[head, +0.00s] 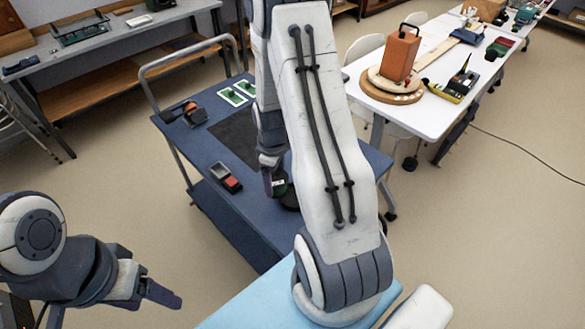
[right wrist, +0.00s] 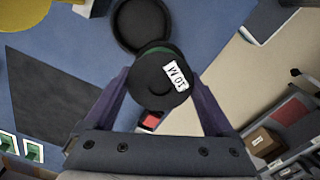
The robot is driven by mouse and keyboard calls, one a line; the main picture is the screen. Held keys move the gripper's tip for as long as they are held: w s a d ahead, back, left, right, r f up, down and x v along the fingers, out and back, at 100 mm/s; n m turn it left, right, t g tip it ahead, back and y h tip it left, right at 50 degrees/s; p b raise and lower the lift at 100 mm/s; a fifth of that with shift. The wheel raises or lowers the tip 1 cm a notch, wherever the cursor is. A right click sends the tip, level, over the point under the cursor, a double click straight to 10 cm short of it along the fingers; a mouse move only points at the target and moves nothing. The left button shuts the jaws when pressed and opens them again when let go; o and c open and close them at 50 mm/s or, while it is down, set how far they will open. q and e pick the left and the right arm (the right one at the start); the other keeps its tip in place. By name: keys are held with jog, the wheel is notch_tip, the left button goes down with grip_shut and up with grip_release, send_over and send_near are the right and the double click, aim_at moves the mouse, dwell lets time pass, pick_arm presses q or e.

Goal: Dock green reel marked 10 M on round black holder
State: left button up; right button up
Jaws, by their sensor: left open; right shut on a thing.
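The reel (right wrist: 158,90) has black flanges, a green band between them and a white label reading 10 M. My right gripper (right wrist: 163,88) is shut on it, one finger on each side. In the head view the reel (head: 279,185) shows beside the right gripper (head: 272,180), partly hidden by my arm. The round black holder (right wrist: 133,18) is a dark dish on the blue cart top. The reel overlaps its near rim in the wrist view; I cannot tell the gap in height. In the head view the holder (head: 289,201) is partly covered by my arm. My left gripper (head: 152,283) is open and empty, left of the cart.
The blue cart (head: 200,150) carries a dark mat (head: 232,140), a red and black device (head: 226,178), an orange and black tool (head: 187,111) and green-and-white cards (head: 233,96). A white table (head: 440,60) with an orange box (head: 401,55) stands at right.

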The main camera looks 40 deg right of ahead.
jog(key=d+f+b, duration=0.1)
jog(key=f, duration=0.1)
jog(key=s+d+f+n+b, duration=0.1)
jog(key=d+f+b, duration=0.1)
jog(key=s+d+f+n+b, duration=0.1)
jog(key=d+f, duration=0.1)
jog(key=shift+b, duration=0.3)
jog(key=shift+p, duration=0.35)
dwell(1.2)
jog(key=shift+f+b, duration=0.45)
jog(key=shift+f, duration=0.1)
dwell(0.3)
jog(key=o, duration=1.2)
